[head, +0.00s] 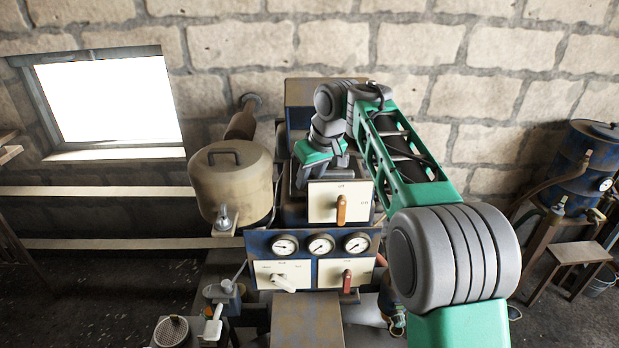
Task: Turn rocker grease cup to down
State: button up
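I cannot tell for sure which part is the rocker grease cup, as the labels are too small to read. An orange handle (341,210) hangs straight down on the upper cream panel (323,189). A white lever (283,283) on the lower left panel is tilted down to the right. A red lever (347,282) on the lower right panel points down. My gripper (318,175) is above and behind the upper panel's top left edge, apart from these handles. Its fingertips are partly hidden by the panel, and I see nothing held.
Three gauges (321,244) sit in a row below the upper panel. A beige tank (231,183) stands close on the left, with a small metal fitting (224,217) below its front. A blue barrel (577,166) and stool (577,252) are at the far right.

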grip_shut()
jog(key=shift+f+m+b, duration=0.1)
jog(key=shift+m+b, duration=0.3)
jog(key=shift+b, duration=0.15)
jog(key=shift+a+f+m+b, duration=0.1)
jog(key=shift+m+b, duration=0.2)
jog(key=shift+b, duration=0.05)
jog(key=shift+a+m+t+h+b, duration=0.1)
jog(key=shift+m+t+h+b, duration=0.2)
jog(key=shift+m+h+b, duration=0.55)
jog(key=m, duration=0.3)
jog(key=shift+s+r+h+p, duration=0.1)
jog(key=shift+r+h+p, duration=0.15)
jog(key=shift+r+p, duration=0.15)
jog(key=shift+f+m+h+p, duration=0.1)
jog(key=shift+m+h+p, duration=0.2)
jog(key=shift+m+p, duration=0.55)
jog(key=shift+f, duration=0.1)
jog(key=shift+o, duration=1.9)
grip_release()
